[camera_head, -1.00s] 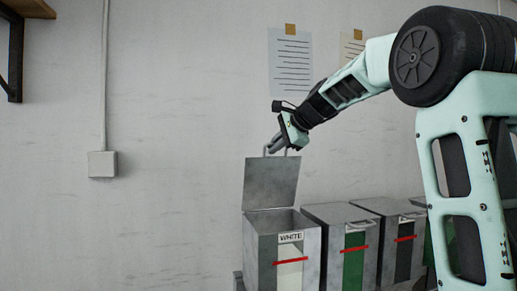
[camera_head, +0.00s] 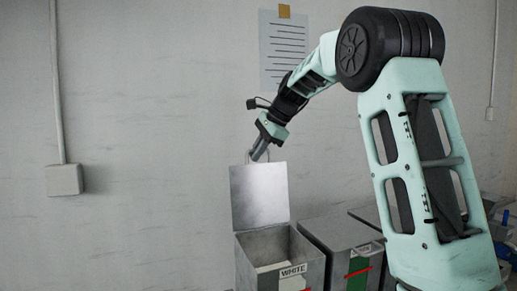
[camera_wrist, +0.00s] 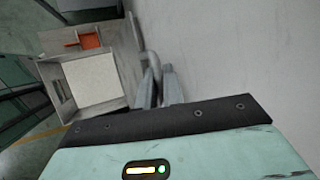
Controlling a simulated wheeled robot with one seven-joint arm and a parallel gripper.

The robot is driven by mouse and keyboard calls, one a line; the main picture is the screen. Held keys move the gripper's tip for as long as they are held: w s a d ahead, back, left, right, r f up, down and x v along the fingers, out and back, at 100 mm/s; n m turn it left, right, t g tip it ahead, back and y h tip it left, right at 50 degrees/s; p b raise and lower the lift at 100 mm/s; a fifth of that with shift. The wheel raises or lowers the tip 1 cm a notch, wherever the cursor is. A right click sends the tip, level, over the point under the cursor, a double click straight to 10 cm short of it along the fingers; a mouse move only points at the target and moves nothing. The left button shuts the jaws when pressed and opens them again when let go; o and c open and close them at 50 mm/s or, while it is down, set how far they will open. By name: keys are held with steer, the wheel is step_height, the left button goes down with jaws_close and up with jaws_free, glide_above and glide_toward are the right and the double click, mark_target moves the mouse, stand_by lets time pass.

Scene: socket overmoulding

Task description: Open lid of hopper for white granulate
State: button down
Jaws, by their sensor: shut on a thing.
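The grey metal hopper (camera_head: 250,262) labelled WHITE stands against the wall with its top open. Its square lid (camera_head: 259,197) stands up at the hopper's back edge, roughly upright. My gripper (camera_head: 258,154) is at the lid's upper edge, shut on the lid's handle, which shows between the fingers (camera_wrist: 158,88) in the wrist view. White granulate (camera_wrist: 93,80) is visible inside the open hopper in the wrist view. The lid shows there almost edge-on. My fingers partly hide the handle.
A grey closed hopper (camera_head: 335,233) with a green strip stands to the right, partly behind my arm. A patch of orange (camera_wrist: 89,41) shows beside the white granulate. A wall box (camera_head: 65,180) and a posted sheet (camera_head: 284,50) are on the wall. The left is clear.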

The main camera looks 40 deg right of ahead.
steer(key=shift+w+r, duration=0.1)
stand_by(0.3)
steer(key=c, duration=1.5)
jaws_free()
steer(key=b+v, duration=0.3)
steer(key=v, duration=1.4)
steer(key=shift+s+d+r, duration=0.1)
steer(key=shift+s+r, duration=0.05)
steer(key=shift+s, duration=0.05)
